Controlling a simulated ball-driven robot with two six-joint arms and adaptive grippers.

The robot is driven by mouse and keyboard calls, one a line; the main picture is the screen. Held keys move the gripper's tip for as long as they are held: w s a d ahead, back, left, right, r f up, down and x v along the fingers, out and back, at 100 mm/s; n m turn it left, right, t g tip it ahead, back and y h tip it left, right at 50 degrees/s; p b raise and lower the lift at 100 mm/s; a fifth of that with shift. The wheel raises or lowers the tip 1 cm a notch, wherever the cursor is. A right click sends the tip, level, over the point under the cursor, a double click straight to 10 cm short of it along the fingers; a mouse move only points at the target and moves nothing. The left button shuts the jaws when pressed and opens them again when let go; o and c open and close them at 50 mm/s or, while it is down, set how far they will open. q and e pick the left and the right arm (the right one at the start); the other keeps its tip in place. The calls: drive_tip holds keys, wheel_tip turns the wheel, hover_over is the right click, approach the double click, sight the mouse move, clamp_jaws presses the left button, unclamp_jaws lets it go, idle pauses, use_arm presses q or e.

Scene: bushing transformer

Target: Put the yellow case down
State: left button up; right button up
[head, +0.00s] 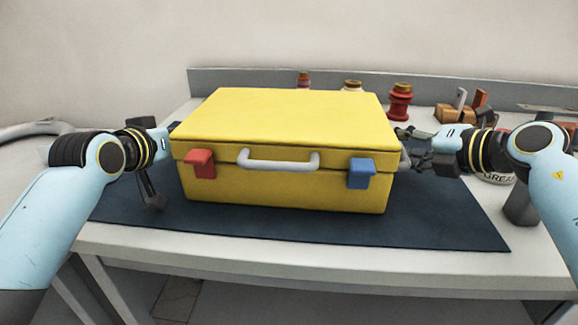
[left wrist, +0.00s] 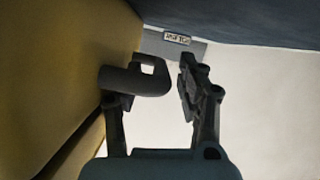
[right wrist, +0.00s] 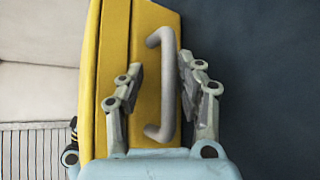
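The yellow case (head: 290,125) appears to sit flat and upright on the dark blue mat (head: 450,220). Its front has a grey handle (head: 278,160), a red latch (head: 201,164) and a blue latch (head: 361,173). My left gripper (head: 160,165) is at the case's left side. In the left wrist view its fingers (left wrist: 160,85) are open, with a dark side handle (left wrist: 145,80) by the finger nearer the case. My right gripper (head: 415,148) is at the right side. In the right wrist view its fingers (right wrist: 163,78) stand apart around a grey side handle (right wrist: 163,90).
Behind the case on the white table (head: 150,240) stand red bushings (head: 400,102) and a pale bushing with a brown top (head: 352,86). A wooden block (head: 458,114) and a can marked GREASE (head: 495,178) are at the right. The mat in front of the case is clear.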

use_arm(q)
drive_tip(key=v, duration=1.2)
use_arm(e)
drive_tip(key=v, duration=1.2)
use_arm(q)
drive_tip(key=shift+a, duration=0.1)
